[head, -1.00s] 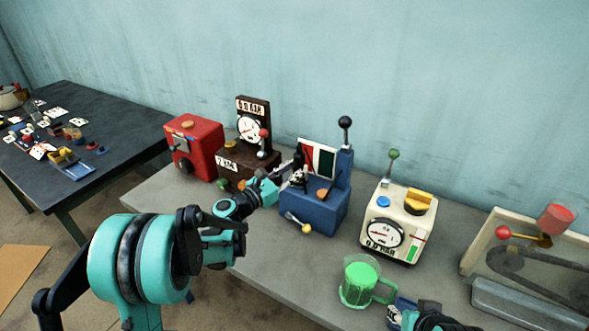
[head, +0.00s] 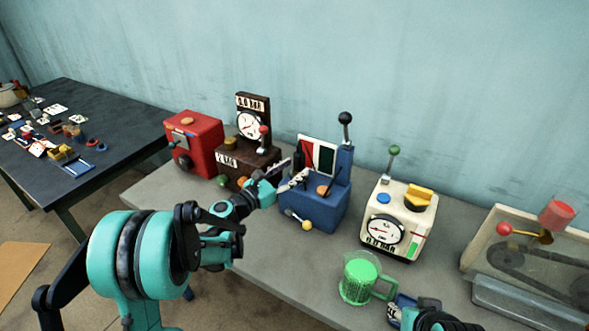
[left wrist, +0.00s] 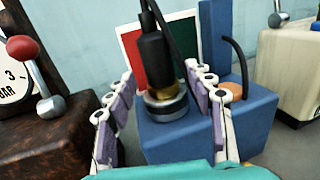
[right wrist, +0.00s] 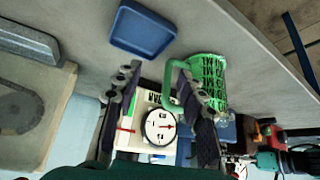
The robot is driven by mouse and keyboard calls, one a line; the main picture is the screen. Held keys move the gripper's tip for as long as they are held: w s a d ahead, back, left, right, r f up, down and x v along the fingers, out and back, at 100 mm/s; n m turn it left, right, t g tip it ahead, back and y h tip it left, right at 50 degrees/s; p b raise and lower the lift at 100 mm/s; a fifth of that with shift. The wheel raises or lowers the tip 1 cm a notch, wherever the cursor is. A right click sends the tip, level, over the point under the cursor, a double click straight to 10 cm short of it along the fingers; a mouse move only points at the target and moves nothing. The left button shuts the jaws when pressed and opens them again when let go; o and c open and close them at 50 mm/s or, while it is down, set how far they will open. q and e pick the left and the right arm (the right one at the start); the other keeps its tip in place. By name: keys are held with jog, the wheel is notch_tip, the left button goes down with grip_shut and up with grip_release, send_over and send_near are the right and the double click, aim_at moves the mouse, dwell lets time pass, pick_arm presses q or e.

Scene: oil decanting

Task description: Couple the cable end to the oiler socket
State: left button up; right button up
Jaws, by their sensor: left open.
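A blue machine (head: 314,208) with a tall black-knobbed lever stands mid-bench. In the left wrist view the cable end (left wrist: 156,58), a black cylinder with a brass collar, stands upright at the dark round socket (left wrist: 166,107) on the machine's top (left wrist: 180,140). Whether it is fully seated I cannot tell. My left gripper (head: 290,172) is open, with its fingers (left wrist: 163,108) on either side of the cable end, apparently clear of it. My right gripper (right wrist: 163,105) has its fingers apart near a green mug (right wrist: 207,80), whose handle shows between them.
A red box (head: 195,145), a brown gauge unit (head: 246,160) and a cream gauge box (head: 400,222) stand beside the blue machine. A belt-drive unit (head: 530,260) is at the right. A blue tray (right wrist: 142,28) lies near the mug. A dark table (head: 110,125) stands at the left.

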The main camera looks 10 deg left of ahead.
pick_arm(q)
jog(key=v, duration=1.1)
jog(key=s+d+f+m+g+y, duration=0.4)
jog(key=s+d+m+g, duration=0.3)
jog(key=s+m, duration=0.6)
jog(key=s+a+f+m+y, duration=0.1)
jog(key=s+a+m+y, duration=0.1)
jog(key=s+m, duration=0.4)
jog(key=s+a+f+m+g+y, duration=0.1)
jog(key=s+a+f+m+y, duration=0.1)
jog(key=s+m, duration=0.4)
jog(key=a+m+y, duration=0.1)
jog(key=m+y, duration=0.1)
jog(key=m, duration=0.2)
